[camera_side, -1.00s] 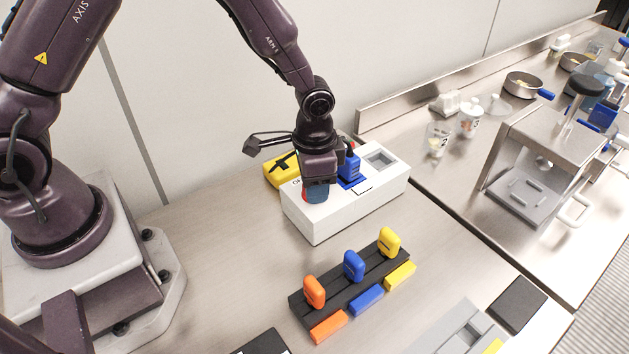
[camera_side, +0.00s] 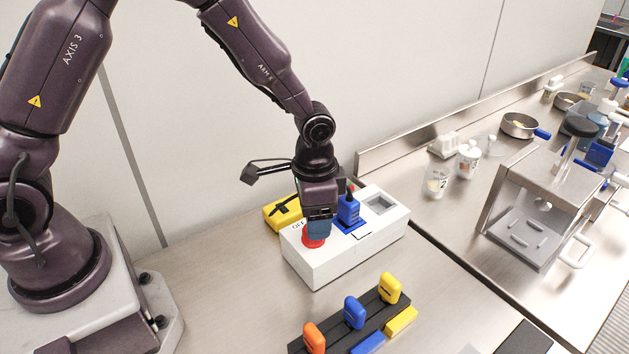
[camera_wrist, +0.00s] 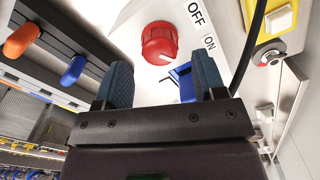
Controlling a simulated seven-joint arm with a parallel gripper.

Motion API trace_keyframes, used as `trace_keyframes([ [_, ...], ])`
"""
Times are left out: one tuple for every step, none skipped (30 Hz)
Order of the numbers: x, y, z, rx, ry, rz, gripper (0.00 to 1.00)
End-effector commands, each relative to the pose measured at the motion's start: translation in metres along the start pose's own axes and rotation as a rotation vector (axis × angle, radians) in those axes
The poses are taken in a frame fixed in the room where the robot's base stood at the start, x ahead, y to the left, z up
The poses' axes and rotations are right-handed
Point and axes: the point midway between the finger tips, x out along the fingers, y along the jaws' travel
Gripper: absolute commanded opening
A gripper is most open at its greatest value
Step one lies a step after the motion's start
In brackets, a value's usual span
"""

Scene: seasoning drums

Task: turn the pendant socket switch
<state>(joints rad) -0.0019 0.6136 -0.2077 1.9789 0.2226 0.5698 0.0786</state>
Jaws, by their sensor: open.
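The red switch knob (camera_side: 313,241) sits on the left end of the top of a white socket box (camera_side: 335,268). The wrist view shows the round knob (camera_wrist: 159,43) beside the OFF and ON labels (camera_wrist: 200,20). Its exact turn angle is hard to tell. My gripper (camera_side: 318,229) points down just above the knob, with its blue-grey fingertips partly covering it in the side view. In the wrist view my gripper (camera_wrist: 163,75) has its fingers spread apart with nothing between them, and the knob shows beyond the fingertips.
A blue plug (camera_side: 348,211) stands in the box close to my gripper, beside an empty square recess (camera_side: 380,204). A yellow box (camera_side: 281,214) is behind. A black rack (camera_side: 376,308) with orange, blue and yellow pieces is in front. The bench left of the box is clear.

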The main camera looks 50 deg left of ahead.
Motion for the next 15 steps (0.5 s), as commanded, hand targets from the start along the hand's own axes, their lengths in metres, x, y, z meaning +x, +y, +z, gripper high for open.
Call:
trace_keyframes([
  [-0.014,-0.001,-0.001,-0.002,0.007,-0.002,0.64],
  [-0.021,-0.001,-0.001,-0.002,0.006,-0.003,0.64],
  [-0.030,-0.001,-0.001,-0.001,0.007,-0.003,0.64],
  [-0.037,-0.001,-0.001,-0.002,0.006,-0.003,0.64],
  [-0.044,-0.001,-0.001,-0.002,0.006,-0.002,0.64],
  [-0.052,-0.001,-0.001,-0.001,0.006,-0.003,0.64],
  [-0.058,-0.001,-0.001,0.000,0.006,-0.003,0.64],
  [-0.064,-0.001,-0.001,0.000,0.005,-0.002,0.64],
  [-0.071,-0.001,-0.001,-0.001,0.005,-0.002,0.64],
  [-0.075,-0.001,0.000,-0.001,0.004,-0.001,0.64],
  [-0.080,-0.001,-0.001,-0.001,0.005,-0.002,0.64],
  [-0.084,-0.001,-0.001,-0.001,0.003,-0.002,0.64],
  [-0.087,-0.001,0.000,-0.001,0.002,-0.002,0.64],
  [-0.090,-0.001,0.000,-0.001,0.002,-0.001,0.64],
  [-0.092,0.000,0.000,-0.001,0.002,-0.001,0.64],
])
